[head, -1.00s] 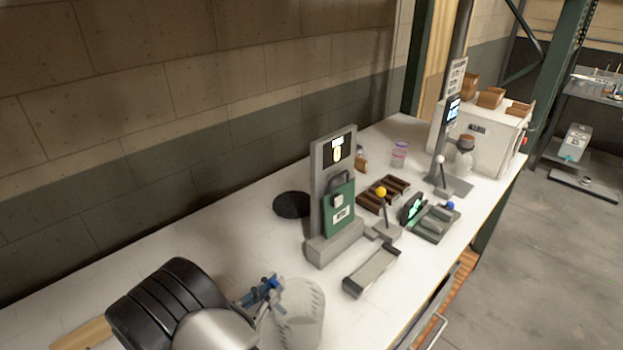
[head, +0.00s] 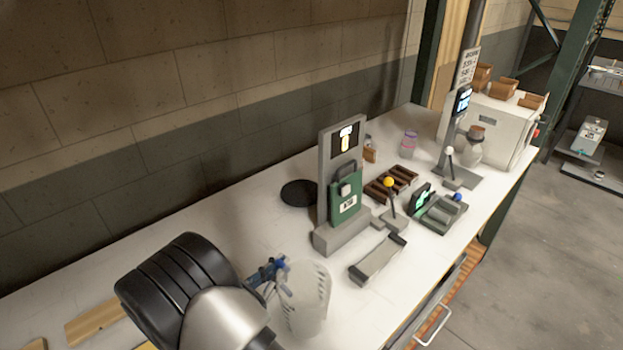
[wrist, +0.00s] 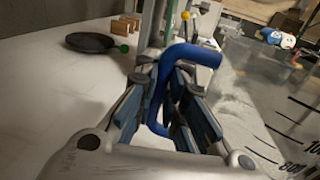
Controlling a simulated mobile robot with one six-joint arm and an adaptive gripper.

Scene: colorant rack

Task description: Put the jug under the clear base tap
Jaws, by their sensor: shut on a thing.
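A clear jug with measuring marks (head: 312,298) is at the front of the bench. My gripper (head: 268,280) is shut on its blue handle. In the wrist view, the blue handle (wrist: 185,85) lies between the gripper fingers (wrist: 170,110), and the jug's marked wall (wrist: 285,120) fills the right side. The jug looks upright; I cannot tell whether it touches the bench. A grey dispenser with a green front (head: 345,192) stands beyond it, with a yellow-knobbed lever (head: 390,183). A second grey column with a white-knobbed lever (head: 450,151) stands farther back. I cannot read which tap is clear base.
A low grey tray (head: 378,258) lies before the green-fronted dispenser. A dark round disc (head: 299,193), a brown rack (head: 390,182) and a scale-like device (head: 437,210) stand around. A white box (head: 500,128) is at the far end.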

